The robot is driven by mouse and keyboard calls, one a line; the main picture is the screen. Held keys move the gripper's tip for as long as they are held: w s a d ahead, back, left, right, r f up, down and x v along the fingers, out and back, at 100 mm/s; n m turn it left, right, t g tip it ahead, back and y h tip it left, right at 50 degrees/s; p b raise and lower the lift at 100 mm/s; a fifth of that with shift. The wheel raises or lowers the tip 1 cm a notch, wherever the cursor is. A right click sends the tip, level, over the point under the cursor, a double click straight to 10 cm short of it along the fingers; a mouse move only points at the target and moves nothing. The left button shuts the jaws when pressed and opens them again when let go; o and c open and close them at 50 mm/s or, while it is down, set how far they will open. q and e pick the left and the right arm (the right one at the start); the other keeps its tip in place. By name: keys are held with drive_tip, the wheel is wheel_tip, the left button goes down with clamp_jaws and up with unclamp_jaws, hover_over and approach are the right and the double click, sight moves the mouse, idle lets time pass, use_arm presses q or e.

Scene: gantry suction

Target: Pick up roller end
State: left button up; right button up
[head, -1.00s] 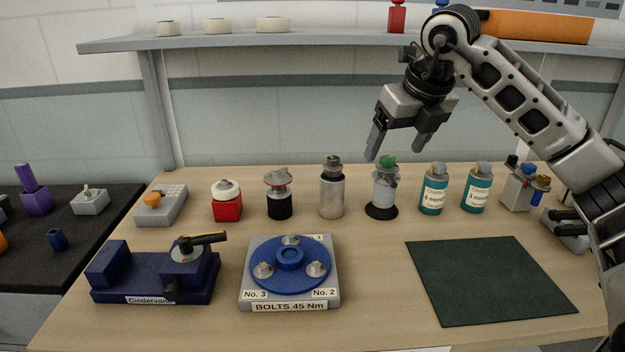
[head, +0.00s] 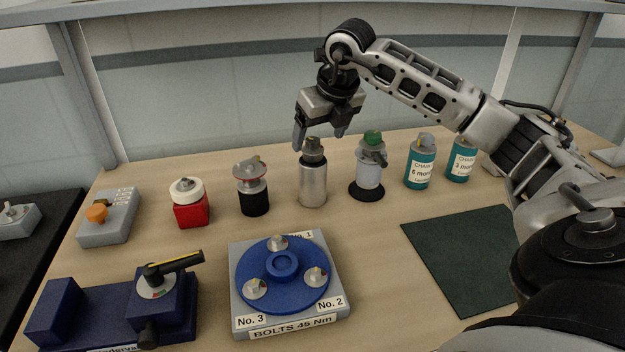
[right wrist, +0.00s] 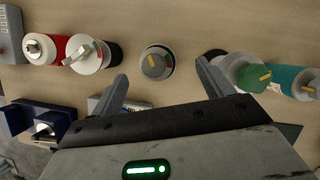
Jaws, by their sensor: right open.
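No part in view carries the name roller end. My right gripper (head: 319,139) is open and empty, pointing down just above this cylinder. In the right wrist view the cylinder's round top (right wrist: 157,63) shows between and just beyond the two open fingertips (right wrist: 161,74), apart from both. My left gripper is not in view.
A red, white-topped unit (head: 190,207), teal bottles (head: 420,168), a blue bolt disc (head: 259,283) and a clear green mat (head: 455,255) share the bench.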

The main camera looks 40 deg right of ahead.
sight(311, 151)
drive_tip(key=shift+w+a+p+x, duration=0.15)
drive_tip(key=shift+p+x, duration=0.15)
drive_tip(key=shift+x, duration=1.15)
drive_tip(key=shift+w+a+p+x, duration=0.15)
drive_tip(key=shift+p+x, duration=0.15)
drive_tip(key=shift+x, duration=1.15)
drive_tip(key=shift+s+r, duration=0.1)
drive_tip(key=shift+s, duration=0.05)
clamp_jaws()
drive_tip(key=shift+r, duration=0.1)
